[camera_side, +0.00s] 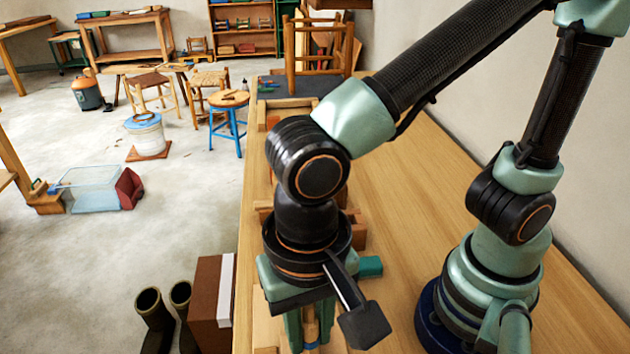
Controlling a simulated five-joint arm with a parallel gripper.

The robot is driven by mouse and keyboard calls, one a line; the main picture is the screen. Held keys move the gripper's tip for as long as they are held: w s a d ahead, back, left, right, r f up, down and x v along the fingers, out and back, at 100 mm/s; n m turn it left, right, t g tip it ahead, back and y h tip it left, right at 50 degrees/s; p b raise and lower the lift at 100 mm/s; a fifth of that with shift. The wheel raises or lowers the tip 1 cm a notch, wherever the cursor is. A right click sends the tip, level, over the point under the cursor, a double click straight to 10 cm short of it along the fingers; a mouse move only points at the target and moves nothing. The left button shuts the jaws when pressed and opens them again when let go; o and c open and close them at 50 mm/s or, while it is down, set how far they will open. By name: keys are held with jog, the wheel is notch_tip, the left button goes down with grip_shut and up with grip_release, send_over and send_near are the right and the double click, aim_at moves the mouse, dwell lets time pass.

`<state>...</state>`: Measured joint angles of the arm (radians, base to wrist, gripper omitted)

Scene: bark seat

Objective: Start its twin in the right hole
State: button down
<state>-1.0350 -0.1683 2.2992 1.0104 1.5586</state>
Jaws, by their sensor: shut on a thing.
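My gripper (310,326) is at the bottom of the side view, pointing down over the wooden bench. Its pale green fingers are shut on a slim tan wooden piece (310,324), which shows only as a narrow strip between them, with a bit of blue near its lower end. The lower end of the piece is cut off by the picture's edge. The right hole cannot be seen; my wrist and gripper cover much of the work. I cannot tell whether the piece touches anything below.
Wooden blocks (357,230) show behind my wrist on the bench (400,190). A wooden chair frame (318,52) stands at the bench's far end. The bench right of my gripper is mostly clear. A brown box (208,300) and dark boots (155,318) stand left of the bench.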

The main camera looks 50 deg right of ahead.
jog(key=c, duration=0.6)
grip_release()
notch_tip(320, 180, up, 12)
jog(key=shift+r, duration=0.1)
